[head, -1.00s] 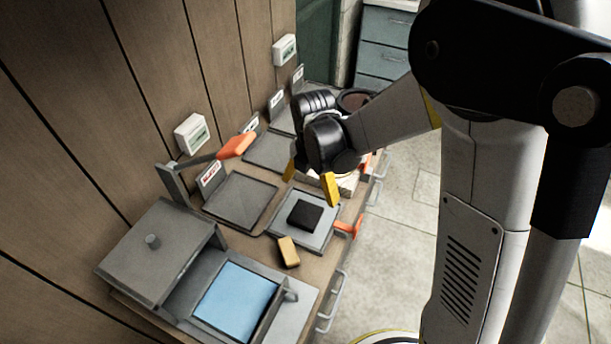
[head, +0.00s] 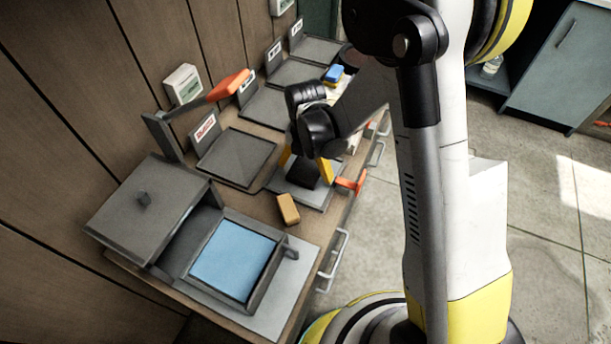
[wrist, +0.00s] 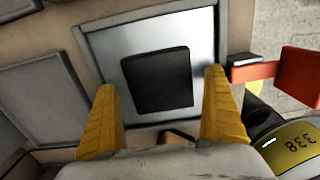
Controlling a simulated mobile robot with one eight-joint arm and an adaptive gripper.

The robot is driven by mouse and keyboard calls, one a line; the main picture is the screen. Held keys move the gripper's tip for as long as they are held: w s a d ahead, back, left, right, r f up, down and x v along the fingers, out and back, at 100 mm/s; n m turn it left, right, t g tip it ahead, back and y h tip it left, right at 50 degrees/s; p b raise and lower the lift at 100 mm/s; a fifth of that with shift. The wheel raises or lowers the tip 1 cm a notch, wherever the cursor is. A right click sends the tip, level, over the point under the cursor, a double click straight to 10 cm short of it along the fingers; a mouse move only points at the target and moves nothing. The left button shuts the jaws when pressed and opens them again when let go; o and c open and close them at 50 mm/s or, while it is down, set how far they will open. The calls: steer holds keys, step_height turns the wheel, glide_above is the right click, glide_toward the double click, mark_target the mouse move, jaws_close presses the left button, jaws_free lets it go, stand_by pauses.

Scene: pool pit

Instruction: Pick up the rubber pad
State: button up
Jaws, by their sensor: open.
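The rubber pad is a small black square (wrist: 158,80). In the wrist view it lies flat on a light metal plate (wrist: 100,45), just ahead of my fingertips. My gripper (wrist: 163,100) is open, with one yellow finger toward each side of the pad and nothing between them. In the head view my gripper (head: 306,168) hangs over the plate (head: 312,200), and the pad (head: 304,176) shows between the fingers, partly hidden by them. I cannot tell the exact height of the fingertips above the pad.
A tan block (head: 288,209) lies near the plate. An orange handle (head: 350,184) sticks out at the plate's right side. A lidded grey box with a blue tray (head: 233,260) stands in front. Dark flat trays (head: 236,157) line the wall, below an orange-tipped lever (head: 228,86).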

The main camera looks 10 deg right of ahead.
steer(key=shift+f, duration=0.1)
steer(key=c, duration=1.4)
